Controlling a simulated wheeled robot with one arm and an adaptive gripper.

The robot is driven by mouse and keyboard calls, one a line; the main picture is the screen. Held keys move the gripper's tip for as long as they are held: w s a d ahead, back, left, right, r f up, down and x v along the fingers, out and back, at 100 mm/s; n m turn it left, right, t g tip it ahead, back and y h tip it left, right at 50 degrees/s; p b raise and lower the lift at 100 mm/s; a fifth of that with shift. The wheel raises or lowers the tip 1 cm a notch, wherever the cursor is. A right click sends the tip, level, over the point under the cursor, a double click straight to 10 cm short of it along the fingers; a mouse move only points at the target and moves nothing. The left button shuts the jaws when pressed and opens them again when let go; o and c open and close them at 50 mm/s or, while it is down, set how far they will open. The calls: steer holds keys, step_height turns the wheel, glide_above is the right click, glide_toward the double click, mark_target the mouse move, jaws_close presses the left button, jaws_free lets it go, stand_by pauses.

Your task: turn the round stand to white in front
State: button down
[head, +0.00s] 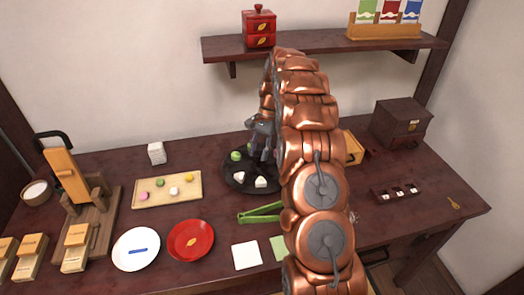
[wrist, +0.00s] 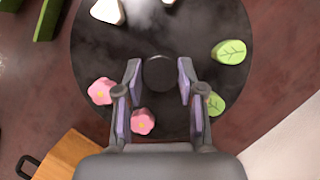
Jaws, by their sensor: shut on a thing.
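The round stand (head: 229,172) is a dark disc on the table with sweets around its rim. Two white sweets (head: 260,182) sit on its front side in the head view, and a green one (head: 236,155) at its back left. In the wrist view the stand (wrist: 140,45) carries white sweets (wrist: 107,11) at the top, green leaf sweets (wrist: 228,52) on the right and pink flower sweets (wrist: 143,121) at lower left. My gripper (wrist: 159,80) is shut on the black central knob (wrist: 159,72), one finger on each side. My arm hides the stand's right part in the head view.
Green tongs (head: 260,214) lie just in front of the stand. A wooden tray (head: 150,205) of small sweets is to its left, with a white plate (head: 136,249) and red plate (head: 191,240) nearer. A shelf (head: 225,47) hangs behind. A dark box (head: 402,122) stands at right.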

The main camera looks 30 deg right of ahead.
steer(key=shift+s+a+f, duration=0.2)
steer(key=shift+s, duration=0.05)
steer(key=c, duration=1.1)
jaws_free()
steer(key=o, duration=0.4)
steer(key=shift+d+r, duration=0.1)
steer(key=shift+w, duration=0.1)
steer(key=shift+r, duration=0.1)
